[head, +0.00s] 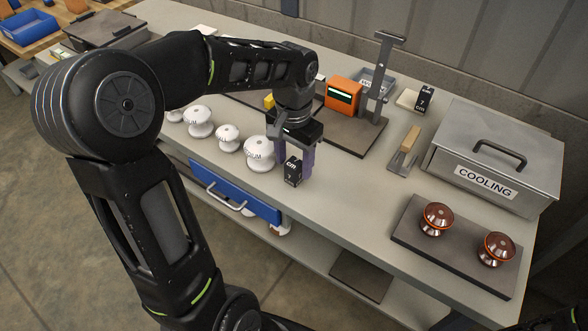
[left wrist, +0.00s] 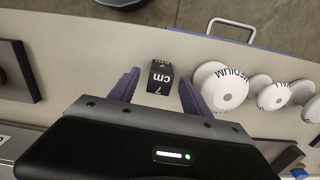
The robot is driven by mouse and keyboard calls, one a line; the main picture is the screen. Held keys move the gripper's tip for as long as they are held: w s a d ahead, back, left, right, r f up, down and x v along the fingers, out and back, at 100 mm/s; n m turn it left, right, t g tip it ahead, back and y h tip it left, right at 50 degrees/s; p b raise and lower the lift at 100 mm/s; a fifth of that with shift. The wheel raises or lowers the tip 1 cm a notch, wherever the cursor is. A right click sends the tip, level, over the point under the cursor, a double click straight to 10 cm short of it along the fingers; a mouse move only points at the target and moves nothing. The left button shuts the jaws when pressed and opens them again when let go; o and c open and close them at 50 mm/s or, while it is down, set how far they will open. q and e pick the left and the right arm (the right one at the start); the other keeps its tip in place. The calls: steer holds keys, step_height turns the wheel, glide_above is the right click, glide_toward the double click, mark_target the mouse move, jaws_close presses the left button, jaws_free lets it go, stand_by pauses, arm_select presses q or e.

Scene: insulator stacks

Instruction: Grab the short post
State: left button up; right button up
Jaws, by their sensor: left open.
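A small black post (head: 293,171) with white "cm 7" lettering stands on the grey bench near its front edge. My left gripper (head: 295,158) points down at it, with its purple fingers spread open. In the left wrist view the post (left wrist: 160,77) shows in the gap between the two fingertips (left wrist: 158,86), with space on both sides. A second black block (head: 426,96) with "cm" lettering stands farther back by the metal box. The right gripper is not in view.
White spools stand left of the gripper, the nearest a medium one (head: 260,152), close to a finger. Behind are an orange device (head: 343,93) and a grey press stand (head: 382,85). A "COOLING" box (head: 493,155) and a dark tray (head: 455,250) with two brown insulators are at right.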

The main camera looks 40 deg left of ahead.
arm_select(q)
steer(key=shift+f, duration=0.75)
steer(key=shift+c, duration=0.2)
jaws_close()
stand_by(0.4)
